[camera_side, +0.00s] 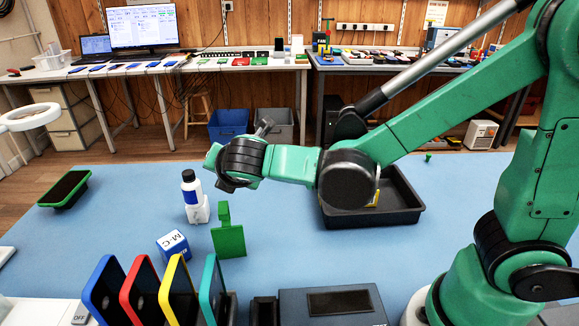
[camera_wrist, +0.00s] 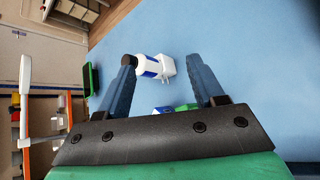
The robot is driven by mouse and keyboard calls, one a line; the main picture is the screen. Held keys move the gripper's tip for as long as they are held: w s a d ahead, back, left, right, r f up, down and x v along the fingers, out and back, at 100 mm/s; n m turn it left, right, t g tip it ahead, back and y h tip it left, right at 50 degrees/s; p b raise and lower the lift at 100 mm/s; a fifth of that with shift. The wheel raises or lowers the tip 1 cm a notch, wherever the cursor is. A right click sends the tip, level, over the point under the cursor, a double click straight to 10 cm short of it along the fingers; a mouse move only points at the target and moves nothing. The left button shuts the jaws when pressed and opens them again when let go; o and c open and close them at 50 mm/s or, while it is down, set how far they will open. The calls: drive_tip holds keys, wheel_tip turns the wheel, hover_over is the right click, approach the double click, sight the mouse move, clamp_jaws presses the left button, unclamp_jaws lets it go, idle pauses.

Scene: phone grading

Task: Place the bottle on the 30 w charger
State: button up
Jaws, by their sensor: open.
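The bottle (camera_side: 190,188), white with a blue band and a black cap, is upright at the centre-left of the mat in the side view. A white charger block (camera_side: 199,213) is at its lower end; the bottle appears to stand on it, though contact is not clear. In the wrist view the bottle (camera_wrist: 147,66) and the white block with prongs (camera_wrist: 168,67) show between my finger lines. My gripper (camera_wrist: 162,63) is open and empty, its fingers apart. In the side view my gripper (camera_side: 213,160) is right of the bottle's cap, apart from it in the picture.
A green stand (camera_side: 228,241) and a blue-and-white cube marked M-C (camera_side: 173,245) are in front of the block. Coloured phones (camera_side: 145,290) stand upright at the front. A green-edged phone (camera_side: 64,189) lies left. A black tray (camera_side: 400,214) sits right. The mat's left middle is clear.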

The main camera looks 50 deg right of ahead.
drive_tip(key=s+d+m+g+y, duration=0.1)
drive_tip(key=s+m, duration=0.4)
drive_tip(key=m, duration=0.6)
drive_tip(key=s+d+m+g+y, duration=0.1)
drive_tip(key=s+d+m+y, duration=0.2)
drive_tip(key=m, duration=0.9)
drive_tip(key=s+d, duration=0.2)
drive_tip(key=s, duration=0.1)
drive_tip(key=shift+s+d+f+g, duration=0.15)
drive_tip(key=shift+s+d+g, duration=0.1)
drive_tip(key=shift+d+g, duration=0.1)
